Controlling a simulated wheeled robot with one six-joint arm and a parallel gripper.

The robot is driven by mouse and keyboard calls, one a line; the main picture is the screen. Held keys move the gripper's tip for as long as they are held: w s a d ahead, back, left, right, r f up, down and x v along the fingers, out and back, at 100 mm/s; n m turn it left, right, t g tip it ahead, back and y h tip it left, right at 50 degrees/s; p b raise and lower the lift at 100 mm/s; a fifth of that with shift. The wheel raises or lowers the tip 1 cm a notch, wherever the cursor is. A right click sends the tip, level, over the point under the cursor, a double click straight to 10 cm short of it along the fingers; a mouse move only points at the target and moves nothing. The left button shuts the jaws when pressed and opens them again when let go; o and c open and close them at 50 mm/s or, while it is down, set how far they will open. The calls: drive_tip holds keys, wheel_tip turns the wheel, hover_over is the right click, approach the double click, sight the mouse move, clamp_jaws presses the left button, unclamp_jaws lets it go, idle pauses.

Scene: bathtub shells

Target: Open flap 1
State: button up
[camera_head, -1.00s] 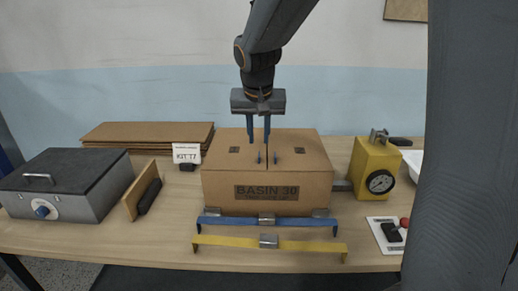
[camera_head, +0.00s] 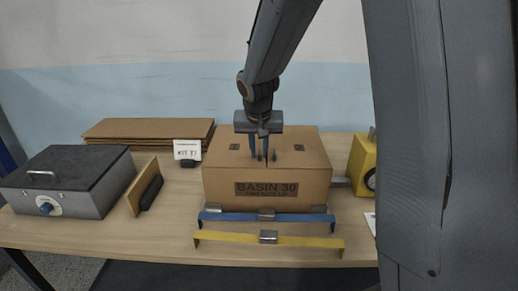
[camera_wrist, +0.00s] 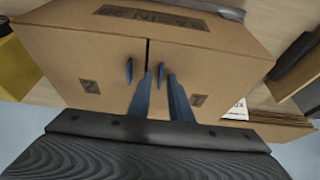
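The cardboard box (camera_head: 267,190) marked BASIN 30 stands on the table with both top flaps lying closed at a centre seam. Flap 1 (camera_head: 222,157) is the left flap in the head view; it is the right one in the wrist view (camera_wrist: 205,84), with a dark 1 label. Its small dark upright tab (camera_wrist: 161,76) is beside the seam. My gripper (camera_head: 259,156) points down over the box top, its two blue fingers on either side of this tab, with gaps visible in the wrist view (camera_wrist: 160,76). Flap 2 (camera_wrist: 108,75) has its own tab (camera_wrist: 129,70) outside the fingers.
A blue bar (camera_head: 240,217) and a yellow bar (camera_head: 220,239) lie in front of the box. A yellow gauge block (camera_head: 361,158) stands to the right. A grey case (camera_head: 65,180) stands left, flat cardboard (camera_head: 140,129) behind.

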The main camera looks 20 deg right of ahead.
clamp_jaws()
idle(1.1)
drive_tip(key=shift+a+r, duration=0.1)
